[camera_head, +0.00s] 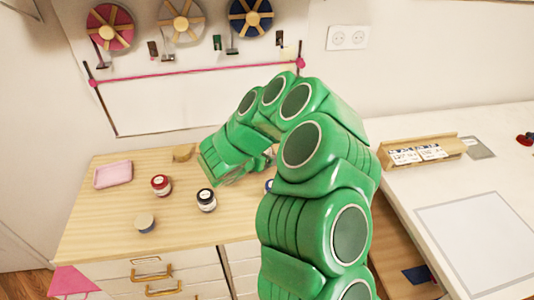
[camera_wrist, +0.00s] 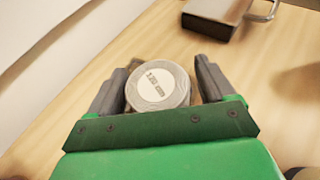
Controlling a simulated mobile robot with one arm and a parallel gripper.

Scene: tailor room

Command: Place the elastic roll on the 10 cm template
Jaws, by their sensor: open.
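A round, pale grey-white disc with printed lettering on its top, which looks like the elastic roll (camera_wrist: 157,84), sits between my gripper's fingers in the wrist view. My gripper (camera_wrist: 167,66) is open, with one dark finger on each side of the roll. Whether either finger touches it cannot be told. In the head view my green hand (camera_head: 232,160) is low over the wooden worktop; its fingertips and the roll are not clearly visible there. I cannot make out a 10 cm template with certainty in either view.
The wooden worktop (camera_head: 110,225) holds a pink tray (camera_head: 113,174), a red-lidded jar (camera_head: 161,185), a black-lidded jar (camera_head: 206,200) and a round wooden-topped item (camera_head: 145,222). A dark block (camera_wrist: 214,14) with a metal handle lies beyond the roll. A wooden card holder (camera_head: 392,151) stands on the right-hand table.

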